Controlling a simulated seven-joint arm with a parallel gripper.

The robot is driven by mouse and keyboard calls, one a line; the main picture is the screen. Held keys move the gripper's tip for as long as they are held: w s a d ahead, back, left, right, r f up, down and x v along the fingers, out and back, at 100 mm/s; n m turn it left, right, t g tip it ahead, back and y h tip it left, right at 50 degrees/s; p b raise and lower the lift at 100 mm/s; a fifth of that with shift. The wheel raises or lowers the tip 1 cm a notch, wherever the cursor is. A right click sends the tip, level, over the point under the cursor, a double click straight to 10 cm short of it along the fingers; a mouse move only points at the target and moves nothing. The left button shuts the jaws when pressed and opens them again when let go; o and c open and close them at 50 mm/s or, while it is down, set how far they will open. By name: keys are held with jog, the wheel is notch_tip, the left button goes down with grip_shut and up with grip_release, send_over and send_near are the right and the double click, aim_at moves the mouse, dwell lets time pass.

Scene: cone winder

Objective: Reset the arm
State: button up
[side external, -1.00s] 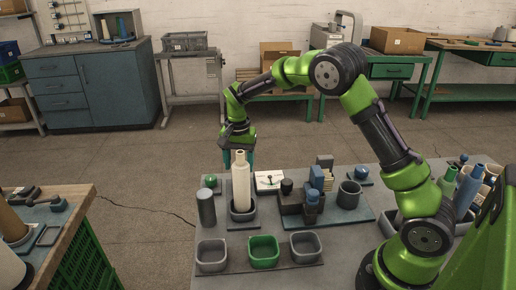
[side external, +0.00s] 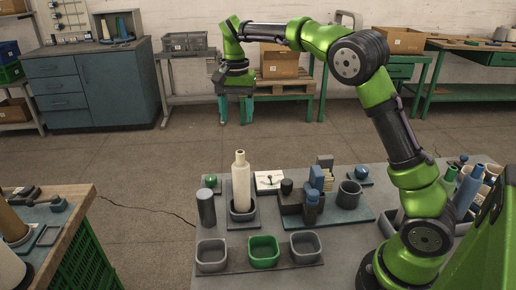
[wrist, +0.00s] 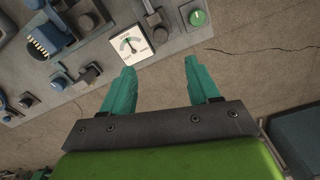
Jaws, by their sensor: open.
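My gripper (side external: 235,108) is up in the air above and behind the far edge of the work table in the side view, clear of everything on it. In the wrist view my gripper (wrist: 160,75) shows two teal fingers standing apart with nothing between them. A cream cone (side external: 240,180) stands upright in a dark square holder on the table. A white dial gauge (side external: 269,181) lies to its right, and it also shows in the wrist view (wrist: 131,45) beyond the fingers. A green button (side external: 210,180) is at the table's far left corner.
Three bins line the front: a grey bin (side external: 211,255), a green bin (side external: 263,251) and another grey bin (side external: 305,246). A dark cylinder (side external: 206,207) and a dark cup (side external: 349,194) stand on the table. Blue and cream cones (side external: 468,187) stand at right. Air around my gripper is free.

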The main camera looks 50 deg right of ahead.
jog(key=s+a+n+t+y, duration=0.1)
jog(key=s+a+n+t, duration=0.2)
jog(key=s, duration=0.9)
jog(key=s+a+n+t+y, duration=0.1)
jog(key=s+a+n+t, duration=0.3)
jog(key=s, duration=0.9)
jog(key=shift+a+r+n, duration=0.15)
jog(key=shift+n, duration=0.35)
jog(key=shift+o, duration=0.5)
jog(key=shift+s, duration=0.1)
